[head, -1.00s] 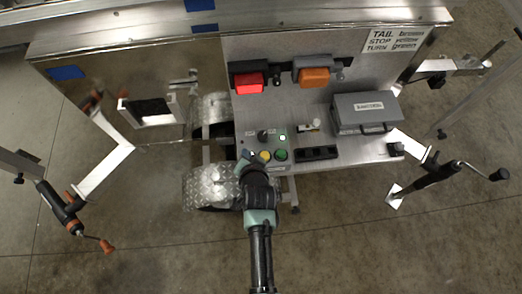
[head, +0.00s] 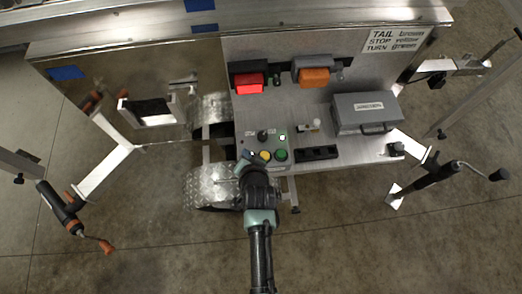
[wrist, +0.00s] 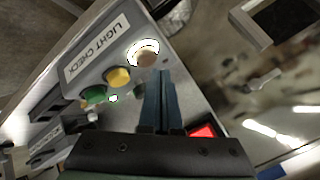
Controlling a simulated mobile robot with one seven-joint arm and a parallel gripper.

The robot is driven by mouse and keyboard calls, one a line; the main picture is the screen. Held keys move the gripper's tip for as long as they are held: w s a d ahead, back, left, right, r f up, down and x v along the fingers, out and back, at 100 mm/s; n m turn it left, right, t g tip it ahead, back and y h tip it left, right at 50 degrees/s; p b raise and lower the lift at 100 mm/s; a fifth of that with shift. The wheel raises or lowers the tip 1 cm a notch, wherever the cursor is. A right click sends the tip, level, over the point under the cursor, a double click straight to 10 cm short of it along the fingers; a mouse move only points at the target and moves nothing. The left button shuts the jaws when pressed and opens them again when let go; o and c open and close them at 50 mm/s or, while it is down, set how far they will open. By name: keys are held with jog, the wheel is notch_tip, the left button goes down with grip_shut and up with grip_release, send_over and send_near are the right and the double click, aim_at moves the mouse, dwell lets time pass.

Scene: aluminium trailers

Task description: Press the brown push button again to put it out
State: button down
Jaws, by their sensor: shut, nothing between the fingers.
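The brown push button (wrist: 147,58) has a bright ring around it and sits at the end of the button row in the wrist view. In the head view my gripper hides it. My gripper (wrist: 163,76) is shut and empty, its blue-grey fingertips just beside the brown button; I cannot tell whether they touch it. In the head view my gripper (head: 246,156) is over the left end of the control panel. The red lamp (head: 250,82) glows bright red; the amber lamp (head: 314,77) beside it looks duller.
A yellow button (wrist: 118,77) and a green button (wrist: 95,95) stand in line with the brown one. A "LIGHT CHECK" label (wrist: 97,47) runs along them. A black knob (head: 263,134) and a lit white indicator (head: 282,138) sit behind. A grey box (head: 366,112) stands to the right.

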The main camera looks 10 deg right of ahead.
dwell(0.3)
jog(key=shift+f+b, duration=0.35)
jog(key=shift+f, duration=0.15)
jog(key=shift+f, duration=0.25)
dwell(0.4)
jog(key=shift+r, duration=0.15)
jog(key=shift+r+p, duration=0.55)
jog(key=shift+r, duration=0.1)
notch_tip(320, 180, up, 6)
jog(key=p, duration=0.5)
jog(key=shift+p, duration=0.3)
